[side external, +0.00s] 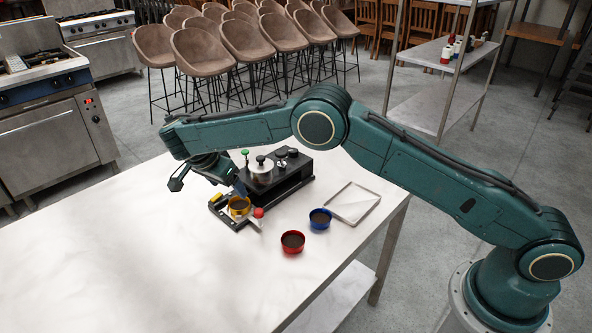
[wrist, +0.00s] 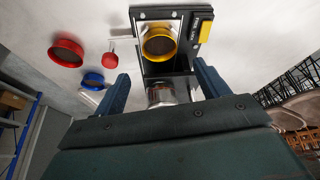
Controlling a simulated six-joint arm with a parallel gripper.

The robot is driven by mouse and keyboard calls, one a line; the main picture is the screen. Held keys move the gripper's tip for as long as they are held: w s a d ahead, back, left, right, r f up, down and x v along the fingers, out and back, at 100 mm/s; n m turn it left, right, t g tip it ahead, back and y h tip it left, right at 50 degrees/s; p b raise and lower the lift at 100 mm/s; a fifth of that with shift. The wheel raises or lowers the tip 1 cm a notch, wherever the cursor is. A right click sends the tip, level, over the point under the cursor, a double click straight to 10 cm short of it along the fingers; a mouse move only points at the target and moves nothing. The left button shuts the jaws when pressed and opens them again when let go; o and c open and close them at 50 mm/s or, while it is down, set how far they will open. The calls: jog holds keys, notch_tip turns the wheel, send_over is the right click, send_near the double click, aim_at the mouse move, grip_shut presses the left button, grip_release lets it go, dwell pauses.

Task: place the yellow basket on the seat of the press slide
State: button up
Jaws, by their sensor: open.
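The yellow basket (side external: 239,206) is a round ring with dark contents. It sits on the slide of the press (side external: 277,178), at the slide's front end; the wrist view shows the basket (wrist: 159,43) upright within the slide frame (wrist: 150,13). Whether it is fully down in the seat I cannot tell. My gripper (wrist: 163,83) is open, its two blue fingers apart with nothing between them touching the basket. In the side view my gripper (side external: 238,188) is just behind and above the basket, partly hidden by the wrist.
A red basket (side external: 292,242) and a blue basket (side external: 320,219) stand on the white table, right of the slide. A shallow tray (side external: 353,203) lies near the table's right edge. A red-knobbed lever (side external: 258,213) juts beside the slide. The table's left is clear.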

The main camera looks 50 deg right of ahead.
jog(key=s+d+r+n+t+y, duration=0.1)
jog(key=s+d+r+n, duration=0.1)
jog(key=s+d+r, duration=0.45)
jog(key=s+d+r+n, duration=0.1)
jog(key=s+r+n, duration=0.2)
jog(key=r, duration=0.6)
jog(key=s+d+r+n+t+y, duration=0.15)
jog(key=s+d+r, duration=0.25)
jog(key=r, duration=0.4)
jog(key=s+d+r+n, duration=0.1)
jog(key=s+d+n, duration=0.1)
jog(key=s, duration=0.5)
jog(key=s+d+r+n, duration=0.1)
jog(key=s+r+n, duration=0.15)
jog(key=s, duration=0.55)
jog(key=s+f+n+t+y, duration=0.2)
jog(key=s+f+n, duration=0.2)
jog(key=s, duration=0.9)
jog(key=shift+a+f+n, duration=0.25)
jog(key=shift+f+n, duration=0.05)
jog(key=shift+f, duration=0.5)
